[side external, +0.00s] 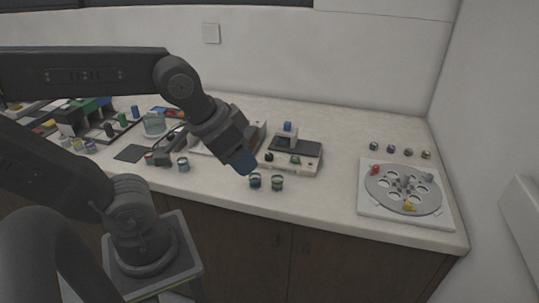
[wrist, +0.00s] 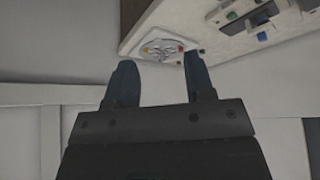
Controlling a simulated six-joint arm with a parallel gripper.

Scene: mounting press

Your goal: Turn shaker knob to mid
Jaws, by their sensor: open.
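A white bench device with a dark top plate (side external: 308,149), which looks like the shaker, stands right of the bench's middle with a blue-capped item (side external: 288,127) on it. Its front carries a dark round knob (side external: 269,157) and a green one (side external: 295,160). Which is the shaker knob, and where it points, is too small to tell. My gripper (side external: 243,164) hangs left of and in front of this device, apart from it. In the wrist view my gripper (wrist: 160,80) is open and empty, its two blue fingers spread.
Two small jars (side external: 277,183) (side external: 255,181) stand at the bench's front edge, close to my gripper. A white board with a round disc (side external: 372,205) lies at the right, with several small vials behind it. Another device (side external: 258,130) is partly hidden behind my arm. Clutter fills the left.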

